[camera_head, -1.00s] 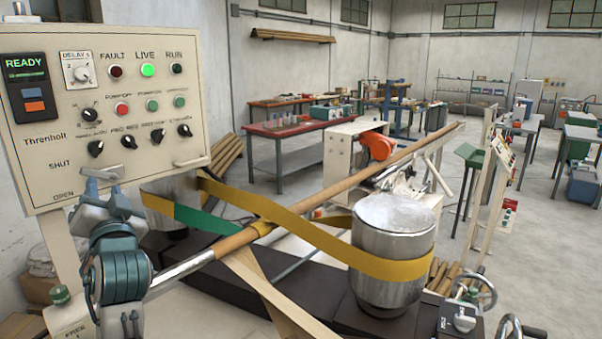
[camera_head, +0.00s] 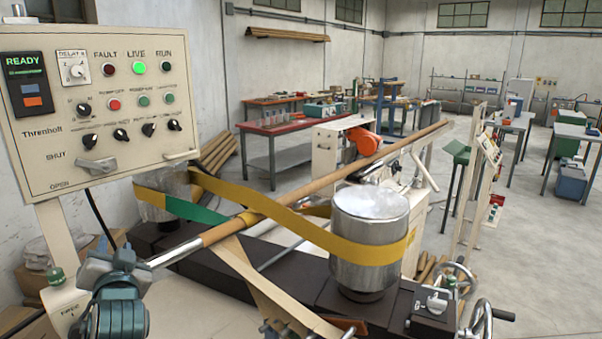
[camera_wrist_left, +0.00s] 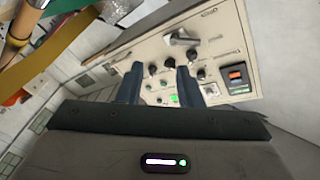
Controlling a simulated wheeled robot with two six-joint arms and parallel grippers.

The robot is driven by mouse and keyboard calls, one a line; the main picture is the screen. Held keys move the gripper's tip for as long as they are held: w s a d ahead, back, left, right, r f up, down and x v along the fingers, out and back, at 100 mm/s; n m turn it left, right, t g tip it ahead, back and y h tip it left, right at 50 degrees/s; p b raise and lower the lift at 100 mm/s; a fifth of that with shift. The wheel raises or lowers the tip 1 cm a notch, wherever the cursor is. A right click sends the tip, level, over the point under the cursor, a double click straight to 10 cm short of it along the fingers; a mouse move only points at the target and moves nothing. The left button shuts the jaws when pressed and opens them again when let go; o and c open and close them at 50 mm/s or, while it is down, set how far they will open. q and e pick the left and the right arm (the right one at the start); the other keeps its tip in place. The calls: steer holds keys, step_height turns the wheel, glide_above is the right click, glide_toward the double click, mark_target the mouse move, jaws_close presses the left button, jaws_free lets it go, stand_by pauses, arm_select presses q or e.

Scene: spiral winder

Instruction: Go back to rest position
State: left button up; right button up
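My left gripper (camera_head: 112,264) is at the lower left in the head view, below the control panel (camera_head: 60,130) and apart from it. In the left wrist view its two fingers (camera_wrist_left: 160,88) stand apart with nothing held between them. The panel (camera_wrist_left: 222,55) fills the space beyond the fingers. The panel's grey lever (camera_head: 96,167) is free of the gripper, near the SHUT and OPEN labels. The READY display and the green LIVE lamp (camera_head: 139,67) are lit.
The winder's metal drum (camera_head: 370,230) with a yellow belt (camera_head: 310,232) stands right of my left arm. A brown tube (camera_head: 330,177) on a steel shaft (camera_head: 175,253) crosses the middle. Handwheels (camera_head: 480,325) stand at the lower right. Open floor (camera_head: 540,250) lies beyond.

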arm_select(q)
steer(key=s+d+f+g+h, duration=0.25)
steer(key=s+f, duration=0.25)
steer(key=f, duration=0.6)
steer(key=s+d+f+g+h, duration=0.1)
steer(key=s+f+g+h, duration=0.3)
steer(key=f, duration=0.6)
steer(key=s+d+f+g+h, duration=0.1)
steer(key=s+d+f+g, duration=0.2)
steer(key=s+f, duration=0.7)
steer(key=s+d+f+g+h, duration=0.1)
steer(key=s+d+f+g, duration=0.3)
steer(key=s, duration=1)
steer(key=s+a+f+b+x, duration=0.1)
steer(key=s+x, duration=0.3)
steer(key=x, duration=1.3)
steer(key=s+b+x, duration=0.1)
steer(key=s+x, duration=0.2)
steer(key=x, duration=1.3)
steer(key=s+a+f+g+b, duration=0.1)
steer(key=s+f, duration=1.7)
steer(key=f, duration=0.2)
steer(key=shift+s+a+f+n, duration=0.2)
steer(key=shift+a+f+n, duration=0.1)
steer(key=shift+f+n, duration=0.1)
arm_select(e)
steer(key=f, duration=0.3)
steer(key=shift+s+d+f, duration=0.2)
steer(key=shift+s+d, duration=0.05)
steer(key=shift+d, duration=0.05)
